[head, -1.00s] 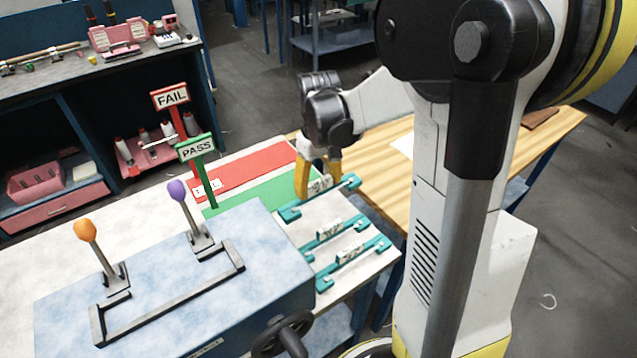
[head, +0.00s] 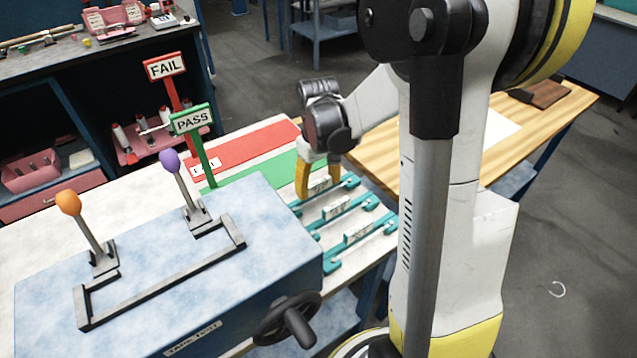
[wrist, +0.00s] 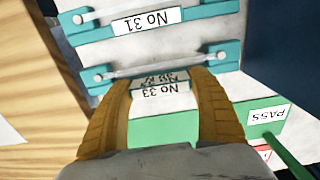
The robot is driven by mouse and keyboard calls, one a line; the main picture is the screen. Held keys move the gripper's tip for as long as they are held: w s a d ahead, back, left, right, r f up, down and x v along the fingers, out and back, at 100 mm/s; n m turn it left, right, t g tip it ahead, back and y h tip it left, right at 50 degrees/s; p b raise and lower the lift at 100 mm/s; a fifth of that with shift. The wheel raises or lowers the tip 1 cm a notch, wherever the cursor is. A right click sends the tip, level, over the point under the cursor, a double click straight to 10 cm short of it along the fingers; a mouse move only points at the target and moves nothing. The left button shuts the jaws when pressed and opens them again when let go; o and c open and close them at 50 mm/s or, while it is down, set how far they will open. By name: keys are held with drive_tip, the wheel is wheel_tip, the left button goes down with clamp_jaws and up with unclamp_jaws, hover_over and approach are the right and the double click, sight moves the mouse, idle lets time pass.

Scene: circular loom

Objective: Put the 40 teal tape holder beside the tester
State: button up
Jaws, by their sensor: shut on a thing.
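The tester is a pale blue box (head: 150,260) marked "TAPE TEST", with an orange-knobbed and a purple-knobbed lever. Right of it, three teal tape holders lie side by side in the head view. My gripper (head: 318,188) is shut on the rearmost teal holder (head: 350,182), around its white label block. In the wrist view, my gripper (wrist: 165,92) has that block between its yellow fingers; its label seems to read "No 33". The middle holder (head: 372,203) is close in front; a holder in the wrist view reads "No 31" (wrist: 148,22). The front holder (head: 345,250) has no readable number. No 40 label is legible.
Green PASS (head: 190,120) and red FAIL (head: 165,67) signs stand behind the tester, near the green strip (head: 265,170) and red strip (head: 250,148). A handwheel (head: 288,318) juts from the tester's front. A wooden table (head: 375,155) is at right.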

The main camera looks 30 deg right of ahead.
sight(318, 182)
drive_tip(key=shift+f, duration=0.15)
drive_tip(key=shift+f+b, duration=0.35)
drive_tip(key=shift+b, duration=0.05)
drive_tip(key=o, duration=1.4)
wheel_tip(318, 182, up, 12)
drive_tip(key=shift+r, duration=0.1)
